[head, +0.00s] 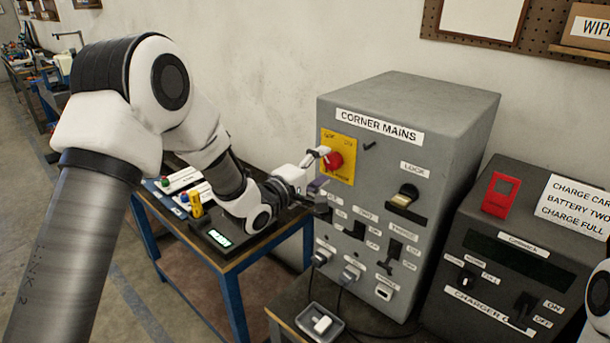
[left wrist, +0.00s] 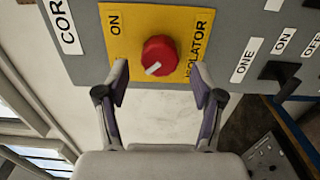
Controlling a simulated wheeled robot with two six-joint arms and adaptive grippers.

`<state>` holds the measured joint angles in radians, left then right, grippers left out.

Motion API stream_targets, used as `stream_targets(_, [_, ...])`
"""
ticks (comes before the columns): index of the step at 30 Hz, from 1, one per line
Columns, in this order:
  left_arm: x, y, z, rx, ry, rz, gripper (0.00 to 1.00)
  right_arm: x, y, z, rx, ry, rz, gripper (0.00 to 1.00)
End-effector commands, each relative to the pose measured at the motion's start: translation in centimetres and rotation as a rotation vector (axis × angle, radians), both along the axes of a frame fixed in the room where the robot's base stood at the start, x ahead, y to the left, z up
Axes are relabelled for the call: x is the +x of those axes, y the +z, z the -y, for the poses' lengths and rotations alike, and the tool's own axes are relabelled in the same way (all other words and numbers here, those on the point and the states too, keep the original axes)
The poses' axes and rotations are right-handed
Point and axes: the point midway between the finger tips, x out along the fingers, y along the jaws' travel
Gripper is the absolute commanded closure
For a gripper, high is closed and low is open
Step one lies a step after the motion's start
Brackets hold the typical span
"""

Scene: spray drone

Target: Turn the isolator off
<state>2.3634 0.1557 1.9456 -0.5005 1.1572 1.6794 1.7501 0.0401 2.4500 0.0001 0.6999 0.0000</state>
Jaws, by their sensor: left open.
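The isolator is a red round knob (head: 334,161) on a yellow plate (head: 346,175) at the upper left of the grey CORNER MAINS box (head: 440,150). In the left wrist view the red knob (left wrist: 159,52) has a white mark on its lower-left side, pointing away from the printed ON label (left wrist: 115,22). My left gripper (head: 322,156) is at the knob in the head view. In the left wrist view its open fingers (left wrist: 162,74) stand either side of the knob's lower side, with gaps showing. Whether a fingertip touches the plate I cannot tell.
Below the plate are several black switches (head: 357,230) and plugged sockets. A LOCK fitting (head: 406,197) sits to the right. A dark charger box (head: 520,260) stands at the right. A blue-framed table (head: 232,268) lies under my left arm. A small tray (head: 309,330) is in front.

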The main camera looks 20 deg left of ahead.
Motion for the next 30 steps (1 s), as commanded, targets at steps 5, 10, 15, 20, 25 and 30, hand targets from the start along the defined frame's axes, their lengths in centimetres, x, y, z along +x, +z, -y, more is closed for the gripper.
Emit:
stream_targets(5, [-4.4, 0.1, -1.8, -0.007, 0.005, -0.001, 0.33, 0.0, 0.0, 0.0, 0.0, 0.0, 0.0, 0.6])
stream_targets(10, [-7.6, 0.1, -3.0, -0.007, 0.005, 0.001, 0.33, 0.0, 0.0, 0.0, 0.0, 0.0, 0.0, 0.6])
stream_targets(15, [-8.7, 0.1, -3.3, -0.004, 0.002, 0.003, 0.33, 0.0, 0.0, 0.0, 0.0, 0.0, 0.0, 0.6])
stream_targets(20, [-8.7, 0.1, -3.3, -0.002, 0.001, 0.002, 0.33, 0.0, 0.0, 0.0, 0.0, 0.0, 0.0, 0.6])
stream_targets(25, [-8.6, 0.1, -3.3, -0.002, 0.002, 0.002, 0.33, 0.0, 0.0, 0.0, 0.0, 0.0, 0.0, 0.6])
stream_targets(30, [-8.7, -2.2, -3.2, 0.0, 0.0, -0.031, 0.33, 0.0, -0.4, 0.0, 0.0, 0.0, 0.0, 0.6])
